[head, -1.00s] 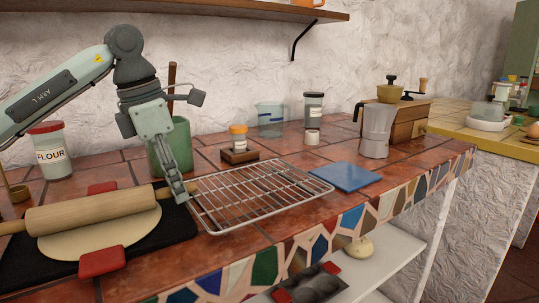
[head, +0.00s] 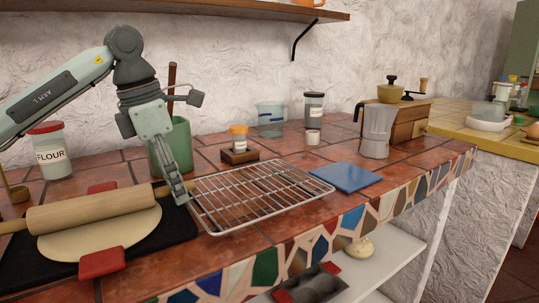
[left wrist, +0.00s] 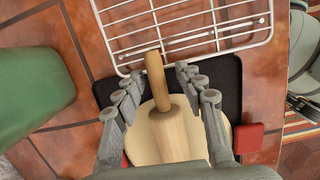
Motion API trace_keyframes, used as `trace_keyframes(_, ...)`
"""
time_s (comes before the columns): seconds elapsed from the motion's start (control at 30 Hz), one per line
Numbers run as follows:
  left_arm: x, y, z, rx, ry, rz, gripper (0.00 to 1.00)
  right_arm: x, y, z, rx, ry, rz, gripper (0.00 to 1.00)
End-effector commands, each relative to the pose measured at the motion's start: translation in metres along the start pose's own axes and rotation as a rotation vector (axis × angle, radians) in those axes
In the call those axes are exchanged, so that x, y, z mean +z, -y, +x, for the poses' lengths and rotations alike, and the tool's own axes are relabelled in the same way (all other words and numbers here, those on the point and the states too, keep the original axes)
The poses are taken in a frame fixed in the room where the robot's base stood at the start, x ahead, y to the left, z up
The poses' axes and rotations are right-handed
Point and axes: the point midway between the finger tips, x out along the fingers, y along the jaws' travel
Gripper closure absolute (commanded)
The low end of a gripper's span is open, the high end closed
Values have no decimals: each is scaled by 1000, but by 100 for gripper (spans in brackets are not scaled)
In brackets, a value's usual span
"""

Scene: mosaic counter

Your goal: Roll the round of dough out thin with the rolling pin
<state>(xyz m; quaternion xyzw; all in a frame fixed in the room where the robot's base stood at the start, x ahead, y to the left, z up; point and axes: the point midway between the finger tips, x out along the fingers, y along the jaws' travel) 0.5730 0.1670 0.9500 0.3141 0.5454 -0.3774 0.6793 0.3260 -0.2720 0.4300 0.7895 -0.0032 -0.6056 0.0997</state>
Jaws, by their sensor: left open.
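The pale round of dough (head: 95,241) lies flat on a black mat (head: 160,240) at the left front of the counter. The wooden rolling pin (head: 90,211) lies across the dough, its right handle (head: 162,191) pointing toward the wire rack. My left gripper (head: 181,193) is at that handle, fingers pointing down. In the left wrist view the open fingers (left wrist: 160,73) stand on either side of the handle (left wrist: 155,75), with gaps between. The dough also shows under the pin in the left wrist view (left wrist: 143,130). My right gripper is in neither view.
A wire rack (head: 262,192) lies right of the mat. Red pads (head: 102,262) sit at the mat's edges. A green crock (head: 178,145) and flour jar (head: 50,149) stand behind. A blue tile (head: 345,177) lies farther right, near the counter's mosaic edge (head: 321,243).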

Motion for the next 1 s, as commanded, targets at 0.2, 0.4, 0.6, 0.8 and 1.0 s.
trace_keyframes(0.2,4,0,-18,0,2,1,60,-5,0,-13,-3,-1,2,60)
trace_keyframes(0.4,8,0,-34,1,3,1,60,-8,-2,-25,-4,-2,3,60)
trace_keyframes(0.6,11,-1,-50,1,3,1,60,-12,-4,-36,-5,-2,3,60)
trace_keyframes(0.8,14,-1,-62,2,4,1,60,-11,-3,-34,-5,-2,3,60)
trace_keyframes(1.0,15,-1,-69,1,2,1,60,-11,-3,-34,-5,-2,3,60)
